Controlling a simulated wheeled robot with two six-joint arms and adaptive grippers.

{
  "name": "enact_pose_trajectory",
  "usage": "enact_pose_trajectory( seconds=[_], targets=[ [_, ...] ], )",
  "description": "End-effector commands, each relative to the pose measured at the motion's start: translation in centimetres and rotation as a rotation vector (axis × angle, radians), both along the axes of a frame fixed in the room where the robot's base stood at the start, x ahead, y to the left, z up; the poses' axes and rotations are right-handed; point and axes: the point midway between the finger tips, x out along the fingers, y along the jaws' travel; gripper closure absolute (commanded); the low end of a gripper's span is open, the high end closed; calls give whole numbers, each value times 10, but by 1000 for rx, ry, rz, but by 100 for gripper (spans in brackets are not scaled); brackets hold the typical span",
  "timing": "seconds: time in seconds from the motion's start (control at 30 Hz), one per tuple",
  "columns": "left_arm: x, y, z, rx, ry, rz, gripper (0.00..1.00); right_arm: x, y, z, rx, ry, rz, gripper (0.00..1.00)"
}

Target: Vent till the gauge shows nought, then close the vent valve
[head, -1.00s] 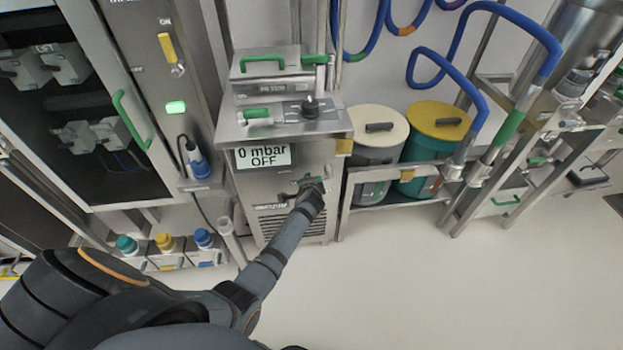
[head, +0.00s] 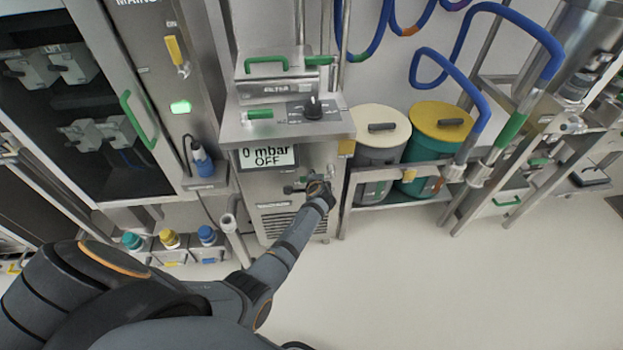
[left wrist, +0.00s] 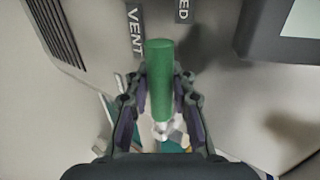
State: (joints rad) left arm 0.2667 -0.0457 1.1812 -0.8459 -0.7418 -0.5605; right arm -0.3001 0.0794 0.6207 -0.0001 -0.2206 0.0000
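The gauge display (head: 266,157) on the steel cabinet front reads "0 mbar" and "OFF". The vent valve's green handle (left wrist: 160,80) shows in the left wrist view. It points up the picture between the label "VENT" (left wrist: 135,30) and a partly cut-off label ending in "ED" (left wrist: 183,10). My left gripper (left wrist: 160,115) is open around the handle, one finger on each side with visible gaps. In the head view, my left gripper (head: 314,185) is at the cabinet front below the display and hides most of the valve. My right gripper is not in view.
A dark knob (head: 312,107) and a green handle (head: 259,114) sit on the cabinet's top ledge. A white-lidded bin (head: 381,130) and a yellow-lidded bin (head: 440,118) stand to the right. The floor (head: 430,275) in front is clear.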

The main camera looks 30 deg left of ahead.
Motion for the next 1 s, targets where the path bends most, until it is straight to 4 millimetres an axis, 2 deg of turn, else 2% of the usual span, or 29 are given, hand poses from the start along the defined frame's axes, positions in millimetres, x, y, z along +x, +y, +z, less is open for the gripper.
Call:
enact_pose_trajectory(
  seconds=[0.03,0.17,0.5,0.8,1.0],
  targets=[
    [-2,-1,-3,-3,7,0,71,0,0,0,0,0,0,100],
    [-1,-1,-2,-2,3,0,55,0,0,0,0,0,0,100],
    [-3,-3,2,-2,-2,-1,55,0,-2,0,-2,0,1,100],
    [-38,-26,29,-6,0,1,55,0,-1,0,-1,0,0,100],
    [-51,-36,40,-3,2,0,55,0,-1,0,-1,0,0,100]
  ],
)
